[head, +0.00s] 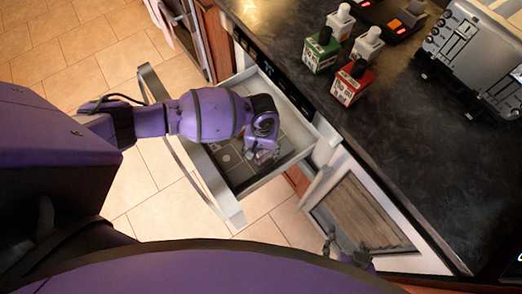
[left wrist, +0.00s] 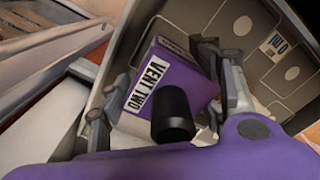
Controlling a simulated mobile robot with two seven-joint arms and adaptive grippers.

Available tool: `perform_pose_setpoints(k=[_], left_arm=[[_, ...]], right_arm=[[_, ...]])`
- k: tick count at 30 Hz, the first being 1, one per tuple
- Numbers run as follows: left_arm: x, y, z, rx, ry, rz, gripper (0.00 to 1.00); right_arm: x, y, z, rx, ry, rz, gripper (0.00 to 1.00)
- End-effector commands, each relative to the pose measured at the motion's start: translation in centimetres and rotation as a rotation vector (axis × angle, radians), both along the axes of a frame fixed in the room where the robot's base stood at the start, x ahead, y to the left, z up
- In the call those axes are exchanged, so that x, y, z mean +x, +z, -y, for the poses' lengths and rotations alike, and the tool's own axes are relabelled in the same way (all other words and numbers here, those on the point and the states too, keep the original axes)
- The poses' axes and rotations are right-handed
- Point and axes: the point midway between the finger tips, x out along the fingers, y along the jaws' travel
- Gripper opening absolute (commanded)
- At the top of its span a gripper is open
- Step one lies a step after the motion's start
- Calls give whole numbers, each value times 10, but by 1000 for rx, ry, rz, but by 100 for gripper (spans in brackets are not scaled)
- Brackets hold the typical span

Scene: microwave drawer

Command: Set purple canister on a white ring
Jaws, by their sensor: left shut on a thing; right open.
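The purple canister (left wrist: 197,81) shows in the left wrist view with a white "VENT TWO" label and a black cap (left wrist: 173,112). My left gripper (left wrist: 160,88) is shut on it, with one finger on each side, inside the open drawer (head: 291,160). In the head view the left gripper (head: 263,152) covers most of the canister. Pale round marks, the white rings, show on the drawer floor, one (left wrist: 242,26) and another (left wrist: 292,73) beyond the canister. Whether the canister touches the floor is unclear. My right gripper (head: 345,252) is open and empty by the lower cabinet front.
A silver appliance (head: 475,55) is at the right. The drawer's walls and front panel (head: 190,165) surround the left gripper. A framed panel (head: 362,215) is near the right gripper.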

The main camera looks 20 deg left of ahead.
Motion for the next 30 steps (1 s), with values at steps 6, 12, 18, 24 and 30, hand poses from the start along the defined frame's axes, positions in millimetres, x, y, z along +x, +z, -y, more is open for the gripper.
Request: perform_pose_setpoints(k=[6,12,18,24,30], left_arm=[[-1,-30,0,2,0,-4,28],[0,-35,0,1,-1,1,28],[0,-37,0,1,0,0,28],[0,-38,0,1,-1,0,77],[0,-38,0,1,0,0,78]], right_arm=[[-6,-8,3,-7,4,-11,67],[-6,-7,4,-9,5,-9,67],[-5,-7,4,-8,5,-7,67],[-4,-7,2,-4,2,-6,67],[-3,-7,-1,2,-4,-5,67]])
